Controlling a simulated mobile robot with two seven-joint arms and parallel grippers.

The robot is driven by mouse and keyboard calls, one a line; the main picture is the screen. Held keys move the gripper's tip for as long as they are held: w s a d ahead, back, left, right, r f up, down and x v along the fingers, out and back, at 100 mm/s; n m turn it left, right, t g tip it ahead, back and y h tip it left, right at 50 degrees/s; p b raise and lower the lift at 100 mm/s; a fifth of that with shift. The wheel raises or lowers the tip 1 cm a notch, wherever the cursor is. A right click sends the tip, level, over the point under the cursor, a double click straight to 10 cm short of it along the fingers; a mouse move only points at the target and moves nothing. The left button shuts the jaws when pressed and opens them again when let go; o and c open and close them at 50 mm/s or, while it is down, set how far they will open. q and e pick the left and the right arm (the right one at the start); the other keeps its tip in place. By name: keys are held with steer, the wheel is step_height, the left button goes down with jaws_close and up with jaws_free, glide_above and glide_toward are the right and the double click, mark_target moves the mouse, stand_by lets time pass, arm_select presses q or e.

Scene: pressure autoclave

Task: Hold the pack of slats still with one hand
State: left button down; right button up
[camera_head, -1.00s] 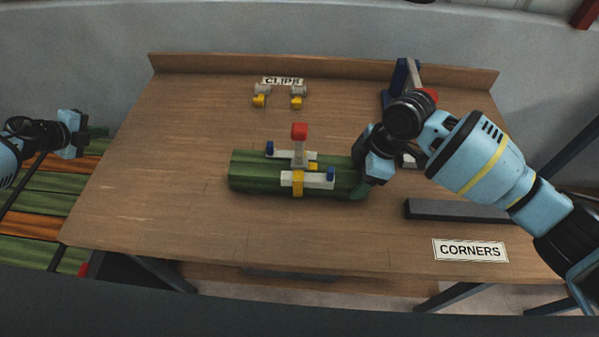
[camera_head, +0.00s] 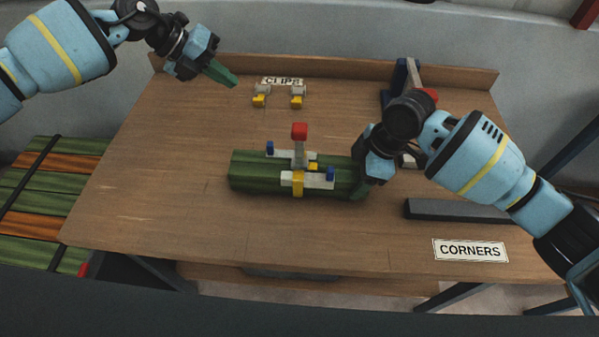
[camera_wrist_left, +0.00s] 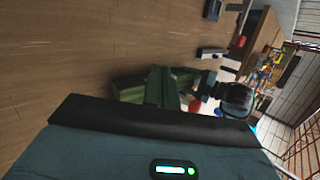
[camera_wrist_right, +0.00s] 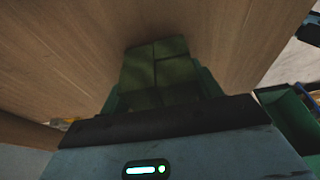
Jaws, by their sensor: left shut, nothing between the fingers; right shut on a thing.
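The pack of green slats (camera_head: 245,172) lies on the workbench in the head view, with a white, yellow and blue clamp (camera_head: 297,180) with a red knob around its middle. My right gripper (camera_head: 359,188) is shut on the pack's right end. In the right wrist view the pack's end (camera_wrist_right: 155,65) shows between the green fingers. My left gripper (camera_head: 228,78) is shut and empty, raised near the bench's back left, clear of the pack. Its green fingers (camera_wrist_left: 158,86) are together in the left wrist view, with part of the pack (camera_wrist_left: 130,87) behind them.
Two white and yellow clips (camera_head: 260,96) stand by the CLIPS label at the back. A blue and grey device (camera_head: 400,78) stands at the back right, partly behind my right arm. A dark bar (camera_head: 455,210) lies at the right. Green and orange slats (camera_head: 45,190) lie left of the bench.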

mark_target(304, 127)
arm_select(q)
steer(key=s+d+r+m+g+y, duration=0.2)
steer(key=s+d+r+m+y, duration=0.4)
steer(key=s+d+m+y, duration=0.4)
step_height(304, 127, down, 8)
steer(key=s+d+n+h, duration=0.1)
steer(key=d+h, duration=0.1)
steer(key=shift+s+d+f, duration=0.15)
steer(key=shift+d, duration=0.1)
stand_by(2.0)
steer(key=shift+d+f, duration=0.2)
steer(key=shift+d, duration=1)
steer(key=shift+d+f, duration=0.15)
steer(key=shift+d, duration=1)
steer(key=shift+a+r, duration=0.2)
steer(key=shift+a, duration=1.05)
steer(key=shift+a+r, duration=0.2)
steer(key=shift+a, duration=1)
steer(key=shift+d, duration=0.15)
